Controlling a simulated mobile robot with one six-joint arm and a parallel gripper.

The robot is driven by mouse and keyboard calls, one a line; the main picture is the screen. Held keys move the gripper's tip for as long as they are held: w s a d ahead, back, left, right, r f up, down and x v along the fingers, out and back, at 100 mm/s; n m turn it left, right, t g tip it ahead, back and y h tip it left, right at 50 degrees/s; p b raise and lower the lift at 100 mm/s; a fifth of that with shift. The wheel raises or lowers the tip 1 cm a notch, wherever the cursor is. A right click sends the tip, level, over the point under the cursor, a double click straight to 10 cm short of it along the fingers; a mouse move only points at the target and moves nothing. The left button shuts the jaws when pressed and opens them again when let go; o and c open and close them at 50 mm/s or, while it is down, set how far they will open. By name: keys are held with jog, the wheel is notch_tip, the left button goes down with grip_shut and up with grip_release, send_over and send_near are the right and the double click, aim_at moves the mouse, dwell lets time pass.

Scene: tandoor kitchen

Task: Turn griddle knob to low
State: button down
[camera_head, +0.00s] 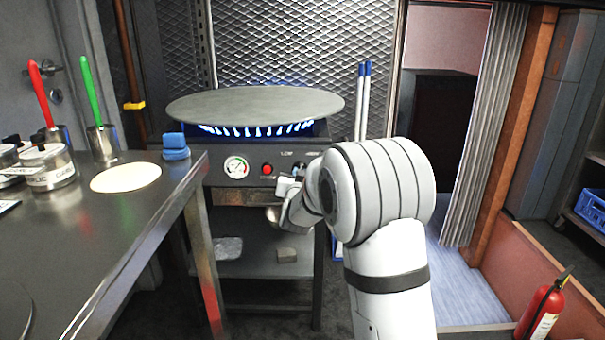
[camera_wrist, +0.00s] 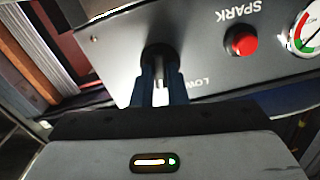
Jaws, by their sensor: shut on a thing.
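The griddle (camera_head: 255,103) is a round grey plate over blue flames on a dark burner stand. Its front panel (camera_wrist: 205,50) carries the griddle knob (camera_wrist: 157,54), a dark round knob beside the LOW marking. In the wrist view my gripper (camera_wrist: 161,82) has its two dark blue fingers shut on the knob, with a bright metal strip showing between them. In the head view my gripper (camera_head: 298,178) reaches the panel's right part, and my arm hides part of it. The exact angle of the knob is hidden by the fingers.
A red SPARK button (camera_head: 267,169) and a round gauge (camera_head: 236,167) sit left of the knob in the head view. A steel table (camera_head: 110,235) with a flatbread (camera_head: 126,177) and utensil pots stands at left. A fire extinguisher (camera_head: 541,313) stands at lower right.

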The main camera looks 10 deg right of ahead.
jog(key=shift+s+f+n+p, duration=0.15)
jog(key=shift+n+p, duration=0.6)
jog(key=shift+n, duration=1.55)
jog(key=shift+w+f+n+p, duration=0.15)
jog(key=shift+n+p, duration=0.55)
jog(key=shift+n, duration=1.6)
jog(key=shift+s+f, duration=0.1)
jog(key=c, duration=1.8)
grip_release()
jog(key=o, duration=0.4)
jog(key=shift+r, duration=0.25)
jog(key=shift+c, duration=0.2)
jog(key=s+a+p, duration=0.1)
jog(key=s, duration=0.6)
jog(key=shift+s+a+p, duration=0.25)
jog(key=shift+s+p, duration=0.05)
jog(key=shift+p, duration=0.1)
